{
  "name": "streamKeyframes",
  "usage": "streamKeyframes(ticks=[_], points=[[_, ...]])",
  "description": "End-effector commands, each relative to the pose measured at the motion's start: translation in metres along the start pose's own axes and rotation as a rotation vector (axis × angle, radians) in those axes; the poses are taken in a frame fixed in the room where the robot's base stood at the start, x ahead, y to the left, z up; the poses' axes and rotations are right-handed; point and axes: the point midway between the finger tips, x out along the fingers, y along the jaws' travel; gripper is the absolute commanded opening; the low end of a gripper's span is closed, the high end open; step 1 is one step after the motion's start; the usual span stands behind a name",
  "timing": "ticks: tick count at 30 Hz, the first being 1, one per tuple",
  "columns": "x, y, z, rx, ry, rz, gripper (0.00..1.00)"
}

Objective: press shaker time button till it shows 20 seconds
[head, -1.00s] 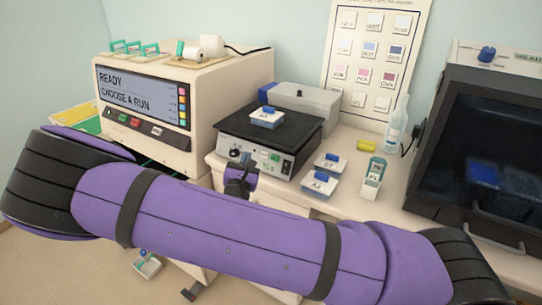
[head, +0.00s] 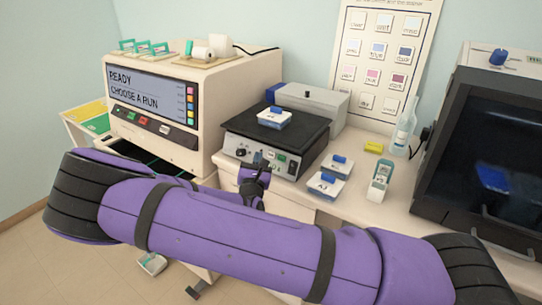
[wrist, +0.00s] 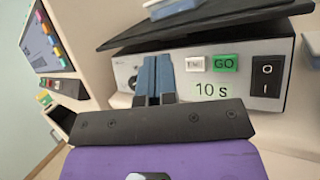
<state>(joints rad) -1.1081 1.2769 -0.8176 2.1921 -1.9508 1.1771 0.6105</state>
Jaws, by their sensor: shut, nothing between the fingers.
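The shaker (head: 262,152) stands on the bench with a dark platform on top. In the wrist view its front panel shows a white time button (wrist: 195,64), a green GO button (wrist: 224,63), a black power switch (wrist: 267,76) and a readout (wrist: 211,90) reading "10 s". A dial at the panel's left is partly hidden by my fingers. My gripper (head: 258,160) is in front of the panel. In the wrist view its blue fingers (wrist: 154,72) are together and empty, left of the time button. Whether the tips touch the panel I cannot tell.
A blue-lidded box (head: 274,118) sits on the shaker platform. Two similar boxes (head: 323,187) and a small timer-like device (head: 380,181) stand to the right on the bench. A stainer machine (head: 155,103) is at left, a dark-fronted cabinet (head: 480,160) at right.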

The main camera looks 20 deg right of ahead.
Motion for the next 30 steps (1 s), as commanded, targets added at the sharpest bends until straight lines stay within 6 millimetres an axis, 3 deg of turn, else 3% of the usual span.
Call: streamKeyframes(ticks=[12, 30], points=[[0.030, -0.023, -0.022, 0.000, 0.000, -0.002, 0.00], [0.034, -0.025, -0.025, 0.000, 0.001, -0.001, 0.00]])
